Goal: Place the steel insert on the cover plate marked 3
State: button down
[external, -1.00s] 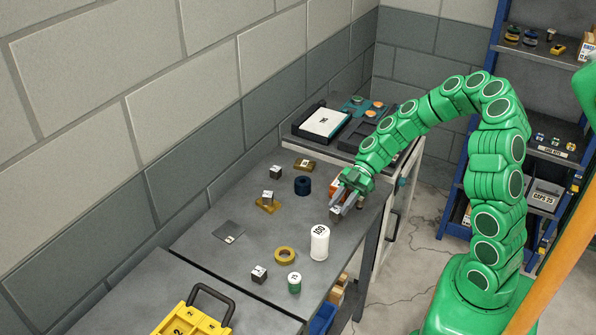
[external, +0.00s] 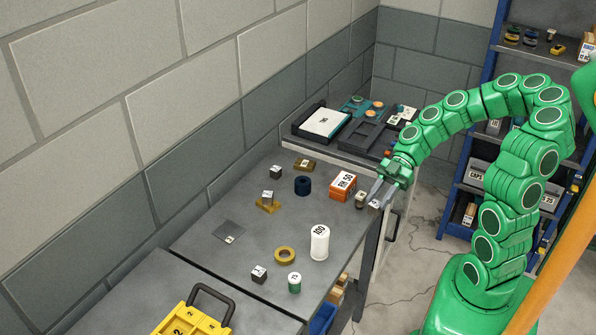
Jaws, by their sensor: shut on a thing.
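My gripper (external: 377,196) is shut on a small grey block with a pale top, the steel insert (external: 374,205), at the right edge of the steel table. I cannot tell whether the block touches the tabletop. A flat dark grey plate (external: 226,228) with a small white label lies at the left of the table, apart from my gripper. A brass-coloured plate (external: 275,209) lies further back under a grey block (external: 268,196). The plates' marks are too small to read, so I cannot tell which is the cover plate marked 3.
A small block (external: 360,200) and an orange box (external: 343,186) stand just left of my gripper. A white cylinder (external: 319,243), yellow ring (external: 285,255), green-sided cylinder (external: 294,283) and dark blue ring (external: 302,186) stand around the table. Its middle is mostly clear.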

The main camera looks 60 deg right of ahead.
jog(key=shift+s+a+r, duration=0.1)
jog(key=shift+s+r, duration=0.15)
jog(key=shift+s, duration=0.3)
